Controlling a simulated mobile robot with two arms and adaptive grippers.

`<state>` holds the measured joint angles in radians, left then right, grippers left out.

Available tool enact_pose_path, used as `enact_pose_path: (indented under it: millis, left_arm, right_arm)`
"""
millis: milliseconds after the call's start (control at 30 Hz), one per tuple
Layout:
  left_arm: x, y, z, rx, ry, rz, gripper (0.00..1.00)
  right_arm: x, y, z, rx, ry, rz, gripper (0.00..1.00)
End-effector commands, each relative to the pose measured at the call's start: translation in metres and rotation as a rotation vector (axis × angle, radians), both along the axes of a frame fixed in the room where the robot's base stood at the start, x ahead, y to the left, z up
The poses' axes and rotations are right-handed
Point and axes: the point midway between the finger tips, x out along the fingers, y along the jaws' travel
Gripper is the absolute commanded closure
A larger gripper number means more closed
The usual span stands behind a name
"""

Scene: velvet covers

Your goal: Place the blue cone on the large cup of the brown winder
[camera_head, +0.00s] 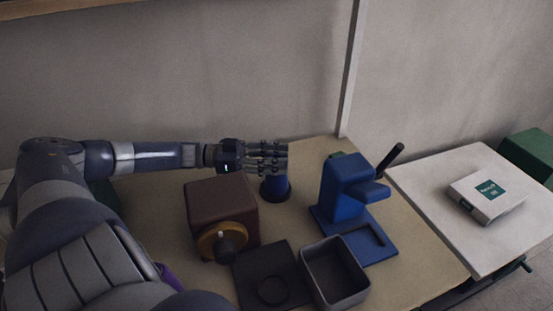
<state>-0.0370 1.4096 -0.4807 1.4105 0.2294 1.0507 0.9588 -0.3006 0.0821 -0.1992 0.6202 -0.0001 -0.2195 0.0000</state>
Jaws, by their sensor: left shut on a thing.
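The dark blue cone (275,189) is at the back middle of the table, just right of the brown winder. My left gripper (268,160) reaches in from the left and is shut on the cone's upper part; its fingers hide the top. I cannot tell whether the cone's base touches the table. The brown winder (217,205) is a reddish-brown box with a brass-coloured disc (208,245) and a dark round knob on its front. I cannot make out which part is the large cup. My right gripper is not in view.
A blue machine with a black lever (345,185) stands right of the cone. In front are a flat black plate with a ring (254,260) and an open dark bin (357,297). A white side table (440,180) holds a white box (487,197).

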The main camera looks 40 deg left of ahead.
Motion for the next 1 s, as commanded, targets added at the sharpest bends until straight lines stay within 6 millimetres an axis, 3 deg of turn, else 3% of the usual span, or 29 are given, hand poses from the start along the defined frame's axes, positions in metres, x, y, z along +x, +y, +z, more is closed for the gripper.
enact_pose_path:
  millis: [367,400,467,867,1000]
  left_arm:
    - [0.0,0.0,-0.006,0.0,-0.001,0.0,0.99]
    - [0.0,0.0,-0.006,0.001,-0.001,0.0,0.54]
    - [0.0,0.0,-0.006,0.001,-0.001,0.0,0.41]
    - [0.0,0.0,-0.002,0.001,0.0,-0.001,0.4]
    - [-0.009,0.011,-0.004,0.005,0.004,0.001,0.4]
  right_arm:
    - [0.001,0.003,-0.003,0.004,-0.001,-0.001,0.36]
    - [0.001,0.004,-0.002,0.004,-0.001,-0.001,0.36]
    - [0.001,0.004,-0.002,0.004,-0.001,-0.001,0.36]
    - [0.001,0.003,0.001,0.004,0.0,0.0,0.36]
    - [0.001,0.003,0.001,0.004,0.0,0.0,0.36]
